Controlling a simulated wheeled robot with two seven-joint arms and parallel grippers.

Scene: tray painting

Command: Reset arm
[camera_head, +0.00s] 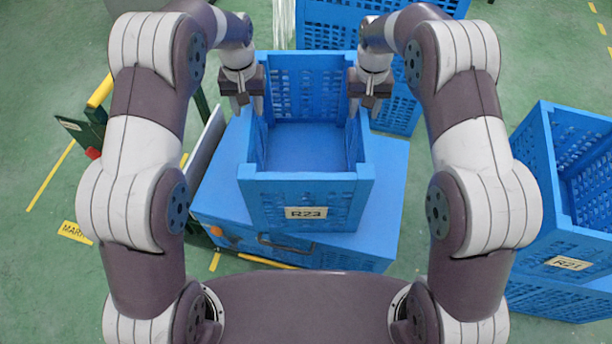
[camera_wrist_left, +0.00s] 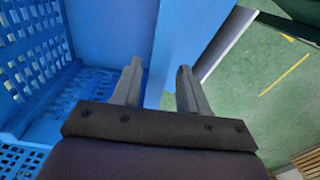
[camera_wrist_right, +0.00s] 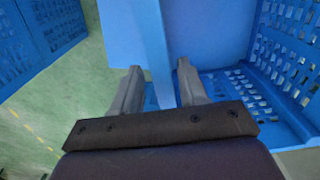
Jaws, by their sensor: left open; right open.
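A blue crate labelled R23 (camera_head: 306,181) stands on a blue platform in the middle of the head view, and its inside looks empty. My left gripper (camera_head: 248,104) is at its left wall and my right gripper (camera_head: 363,104) at its right wall. In the left wrist view the open fingers of my left gripper (camera_wrist_left: 158,88) stand one on each side of the crate's wall (camera_wrist_left: 170,60). In the right wrist view the open fingers of my right gripper (camera_wrist_right: 160,88) also straddle the wall (camera_wrist_right: 153,50). I cannot tell whether any finger touches it.
The blue platform (camera_head: 385,190) extends right of the crate. Another blue crate labelled R21 (camera_head: 570,262) stands at the right on a further crate. More blue crates (camera_head: 325,28) are behind. A dark green frame (camera_head: 90,130) with a yellow bar is at the left. Green floor (camera_head: 40,60) is clear at far left.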

